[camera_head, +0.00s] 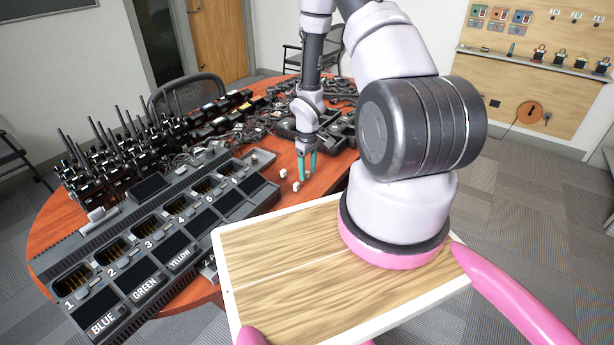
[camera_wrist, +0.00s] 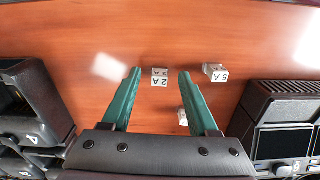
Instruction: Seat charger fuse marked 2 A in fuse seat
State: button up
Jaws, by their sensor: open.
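The fuse marked 2 A (camera_wrist: 160,78), a small pale block, lies on the red-brown table between my two green fingers in the wrist view, with table showing on both sides of it. My gripper (camera_wrist: 159,74) is open and empty, pointing down; in the head view it is low over the table (camera_head: 307,176), right of the charger. A fuse marked 5 A (camera_wrist: 216,73) lies just right of the fingers. Another small block (camera_wrist: 182,117) is partly hidden by the right finger. A dark unit with a "2 A" label (camera_head: 207,262) stands at the charger's near side, partly hidden by my tray.
The long charger (camera_head: 187,210) has numbered bays and colour labels. Radios with antennas (camera_head: 85,150) crowd the table's left, and dark cables and gear (camera_head: 325,95) its back. Dark housings (camera_wrist: 30,100) flank the gripper in the wrist view. Bare table surrounds the fuses.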

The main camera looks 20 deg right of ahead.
jog(key=shift+f, duration=0.25)
grip_shut()
